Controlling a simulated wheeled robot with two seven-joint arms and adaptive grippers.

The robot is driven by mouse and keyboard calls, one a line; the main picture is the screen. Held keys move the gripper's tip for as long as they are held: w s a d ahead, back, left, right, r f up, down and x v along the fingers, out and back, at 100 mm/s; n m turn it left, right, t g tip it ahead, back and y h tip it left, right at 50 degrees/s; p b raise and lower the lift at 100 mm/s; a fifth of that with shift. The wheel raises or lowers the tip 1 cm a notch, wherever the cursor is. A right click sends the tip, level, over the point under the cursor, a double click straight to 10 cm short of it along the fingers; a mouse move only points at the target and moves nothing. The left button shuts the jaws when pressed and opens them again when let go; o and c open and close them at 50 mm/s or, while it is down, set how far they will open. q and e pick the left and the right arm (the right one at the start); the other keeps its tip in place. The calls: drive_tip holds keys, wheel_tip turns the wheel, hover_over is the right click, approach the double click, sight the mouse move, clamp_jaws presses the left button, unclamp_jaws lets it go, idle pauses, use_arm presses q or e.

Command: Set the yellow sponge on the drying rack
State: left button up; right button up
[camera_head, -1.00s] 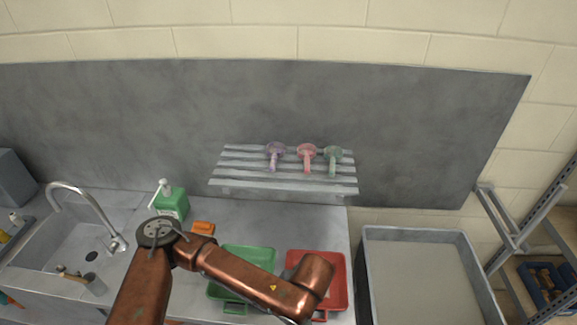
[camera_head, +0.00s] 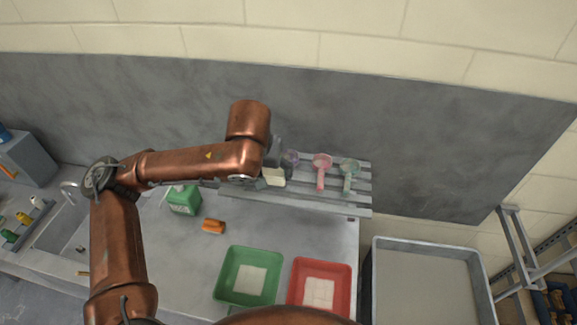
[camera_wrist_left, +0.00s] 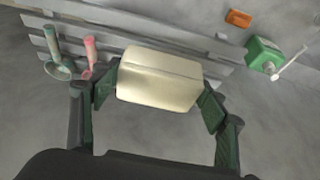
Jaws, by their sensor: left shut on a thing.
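The yellow sponge, a pale cream-yellow block (camera_wrist_left: 158,80), sits between the green-padded fingers of my left gripper (camera_wrist_left: 158,94) in the left wrist view. The gripper is shut on it. In the head view the sponge (camera_head: 274,177) shows small beside my left gripper (camera_head: 264,180), at the left part of the drying rack. The drying rack (camera_head: 335,206) is a grey slatted shelf on the wall; its slats (camera_wrist_left: 215,47) also show behind the sponge in the wrist view. I cannot tell whether the sponge touches the slats. My right gripper is out of view.
A green bottle (camera_head: 184,201), an orange block (camera_head: 213,226), a green tray (camera_head: 226,279) and a red tray (camera_head: 343,285) stand on the counter below.

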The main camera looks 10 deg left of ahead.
use_arm(q)
drive_tip(key=w+a+f, duration=0.2)
drive_tip(key=a+f, duration=0.1)
drive_tip(key=w+a+f+p, duration=0.1)
drive_tip(key=w+a+f, duration=0.2)
drive_tip(key=a, duration=0.1)
drive_tip(key=w+a+f+p, duration=0.1)
drive_tip(key=w+a+f, duration=0.1)
drive_tip(key=a, duration=0.1)
drive_tip(key=shift+w+a+f, duration=0.2)
drive_tip(key=shift+a+f, duration=0.05)
drive_tip(key=shift+f, duration=0.15)
drive_tip(key=shift+w+a+f, duration=0.1)
drive_tip(key=shift+a+f, duration=0.05)
drive_tip(key=shift+f, duration=0.05)
wheel_tip(320, 180, down, 3)
drive_tip(key=shift+a+f+p, duration=0.1)
drive_tip(key=shift+a+p, duration=0.05)
drive_tip(key=shift+p, duration=0.45)
drive_tip(key=shift+w+f, duration=0.1)
drive_tip(key=shift+f, duration=0.1)
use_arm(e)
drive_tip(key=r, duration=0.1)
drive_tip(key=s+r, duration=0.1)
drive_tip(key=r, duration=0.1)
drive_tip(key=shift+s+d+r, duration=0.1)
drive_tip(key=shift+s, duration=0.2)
use_arm(q)
drive_tip(key=o, duration=1.1)
drive_tip(key=shift+f, duration=0.1)
